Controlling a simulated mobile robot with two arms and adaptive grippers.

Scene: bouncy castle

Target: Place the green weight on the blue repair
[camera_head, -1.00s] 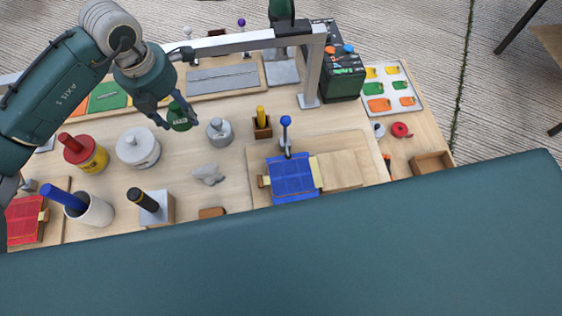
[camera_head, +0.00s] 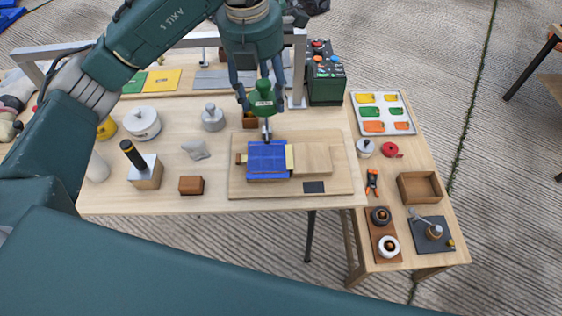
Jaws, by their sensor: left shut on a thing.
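The green weight (camera_head: 263,103) is a round green piece with a knob on top and a white label. My left gripper (camera_head: 262,94) is shut on it and holds it above the table, just behind the blue repair. The blue repair (camera_head: 268,163) is a blue patch lying on a wooden board (camera_head: 310,188), with a light wooden block beside it on the right. In this view the weight overlaps the clamp-like post behind the blue patch, and I cannot tell its exact height. My right gripper does not show.
A grey weight (camera_head: 213,118) and a white weight (camera_head: 142,123) stand left of the board. A grey stone (camera_head: 195,149) and a brown block (camera_head: 191,186) lie nearby. A metal frame (camera_head: 299,68) and a green-black box (camera_head: 326,82) stand behind. A side table with a wooden tray (camera_head: 420,171) is right.

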